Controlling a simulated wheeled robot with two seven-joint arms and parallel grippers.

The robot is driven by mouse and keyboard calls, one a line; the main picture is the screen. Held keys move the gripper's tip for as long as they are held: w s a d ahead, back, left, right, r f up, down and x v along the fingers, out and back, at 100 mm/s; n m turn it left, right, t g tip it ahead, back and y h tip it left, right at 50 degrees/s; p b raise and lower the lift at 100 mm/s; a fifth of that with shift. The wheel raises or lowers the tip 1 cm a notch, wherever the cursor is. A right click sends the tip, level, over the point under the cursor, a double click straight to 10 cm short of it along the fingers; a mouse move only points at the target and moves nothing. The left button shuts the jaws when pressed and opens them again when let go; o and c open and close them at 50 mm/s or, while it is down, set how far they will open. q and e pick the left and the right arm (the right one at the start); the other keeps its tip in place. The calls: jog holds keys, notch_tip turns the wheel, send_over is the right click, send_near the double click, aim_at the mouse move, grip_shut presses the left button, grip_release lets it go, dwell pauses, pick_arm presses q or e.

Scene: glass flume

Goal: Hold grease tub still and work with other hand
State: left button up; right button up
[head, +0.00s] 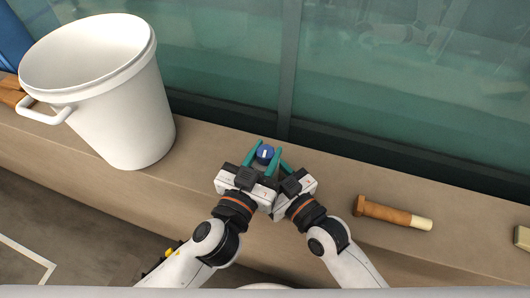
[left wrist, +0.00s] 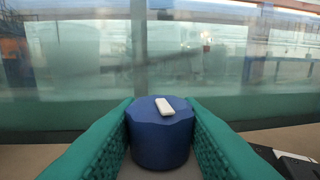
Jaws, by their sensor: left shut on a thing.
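The grease tub is a small blue round tub (head: 265,152) with a white bar on its top. It stands on the ledge close to the glass. In the left wrist view the tub (left wrist: 160,140) sits upright between the green finger pads. My left gripper (head: 260,160) is shut on it, one finger on each side. My right gripper (head: 288,174) is right beside the left one, close to the tub. Its fingers are largely hidden or overlap the left gripper, so I cannot tell its opening or whether it touches the tub.
A large white bucket (head: 140,120) with a handle stands on the ledge (head: 200,150) at left. A brown-handled tool with a pale end (head: 393,212) lies at right. A pale block (head: 522,238) is at the far right edge. Dark-framed glass (head: 390,90) runs behind.

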pick_arm(q)
jog(key=shift+r, duration=0.15)
jog(key=o, duration=1)
jog(key=shift+c, duration=0.2)
jog(key=v, duration=1.2)
